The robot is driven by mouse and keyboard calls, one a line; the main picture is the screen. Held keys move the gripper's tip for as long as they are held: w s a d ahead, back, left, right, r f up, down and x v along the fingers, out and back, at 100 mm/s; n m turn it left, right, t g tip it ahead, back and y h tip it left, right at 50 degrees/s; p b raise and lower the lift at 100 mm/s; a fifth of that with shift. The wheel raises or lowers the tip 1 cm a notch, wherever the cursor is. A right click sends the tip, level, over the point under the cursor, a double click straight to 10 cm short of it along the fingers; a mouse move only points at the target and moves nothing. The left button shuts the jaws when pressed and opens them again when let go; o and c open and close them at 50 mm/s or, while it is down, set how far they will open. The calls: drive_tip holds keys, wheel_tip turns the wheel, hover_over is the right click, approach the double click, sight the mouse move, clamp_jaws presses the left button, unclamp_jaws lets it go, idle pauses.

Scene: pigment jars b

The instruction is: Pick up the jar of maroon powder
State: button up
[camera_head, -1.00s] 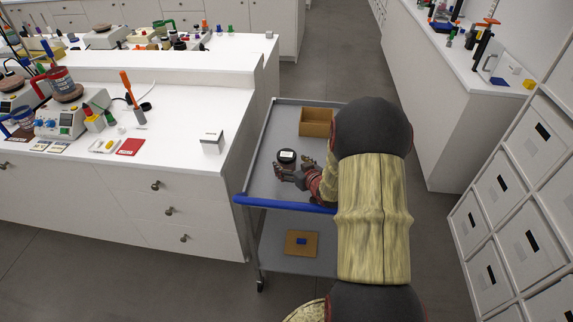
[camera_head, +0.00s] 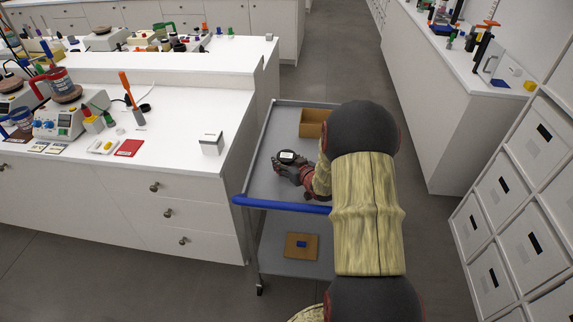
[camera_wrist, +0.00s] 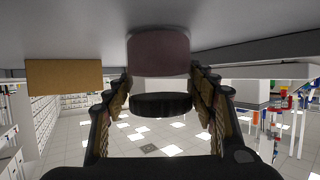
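The jar of maroon powder (camera_head: 287,156) stands on the top shelf of a grey cart, its round dark lid with a pale label facing up. In the wrist view, which looks upside down, the jar's maroon body (camera_wrist: 158,54) and black lid (camera_wrist: 160,105) sit straight ahead. My gripper (camera_head: 283,168) is low over the shelf at the jar's near side. In the wrist view my gripper (camera_wrist: 160,78) has one finger on each side of the jar, spread about as wide as it. Firm contact cannot be made out.
An open tan box (camera_head: 312,124) stands behind the jar on the cart; it also shows in the wrist view (camera_wrist: 64,77). The cart has a blue handle (camera_head: 285,204) at the front. A white bench with a white box (camera_head: 212,144) is to the left. The shelf's left part is clear.

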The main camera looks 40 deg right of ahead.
drive_tip(key=c, duration=0.7)
drive_tip(key=shift+c, duration=0.2)
